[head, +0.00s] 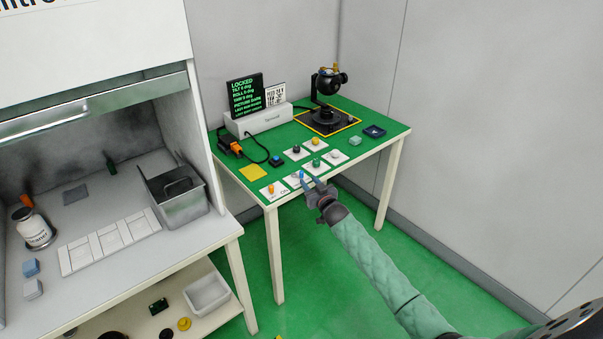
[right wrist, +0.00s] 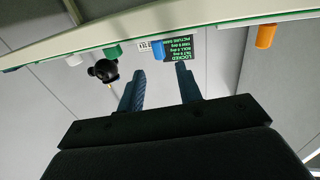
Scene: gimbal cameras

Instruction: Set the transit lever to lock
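A green-topped table (head: 375,128) has several small controls on white cards. Near its front edge stand an orange lever (head: 271,188) and a blue lever (head: 301,174); card labels are too small to read, so I cannot tell which is the transit lever. My right gripper (head: 312,186) is at the front edge, close to the blue lever. In the right wrist view, which is upside down, its fingers (right wrist: 161,80) are apart and empty, and the blue lever (right wrist: 158,50) shows beyond the gap between the fingertips. The orange lever (right wrist: 265,36) is off to the side. My left gripper is out of view.
A screen (head: 245,92) with "LOCKED" as its top line stands at the back of the table. A black gimbal camera (head: 325,85) stands on a yellow-edged dark plate beside it. A white cabinet with a metal bin (head: 180,200) stands left.

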